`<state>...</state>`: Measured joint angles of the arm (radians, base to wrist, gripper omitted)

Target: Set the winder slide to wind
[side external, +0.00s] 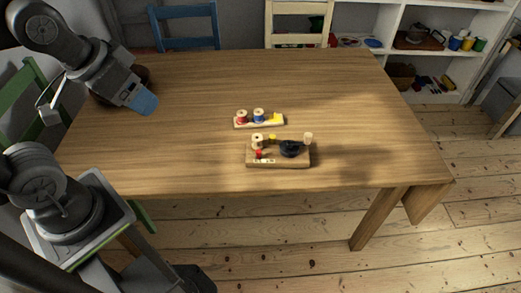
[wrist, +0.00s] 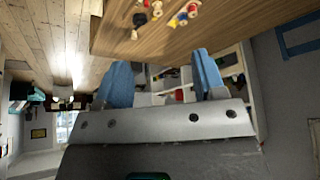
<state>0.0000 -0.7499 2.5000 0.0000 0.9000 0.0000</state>
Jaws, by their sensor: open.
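The winder (side external: 278,156) is a small wooden board on the table. It bears a black round part (side external: 289,149), a pale spool (side external: 257,141), a pale peg (side external: 308,138) at the right and a small red piece (side external: 259,154) at the front left, perhaps the slide. White marks beside the red piece are too small to read. My gripper (side external: 144,102) is above the table's left part, well apart from the winder. In the wrist view my gripper (wrist: 158,82) shows two blue fingers spread wide with nothing between them. The winder's black part (wrist: 139,19) shows at the top there.
Behind the winder lies a small rack (side external: 240,125) with a red spool (side external: 242,116), a blue spool (side external: 258,115) and a yellow piece (side external: 278,118). A dark bowl (side external: 138,75) stands behind my gripper. The wooden table (side external: 345,105) is otherwise clear.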

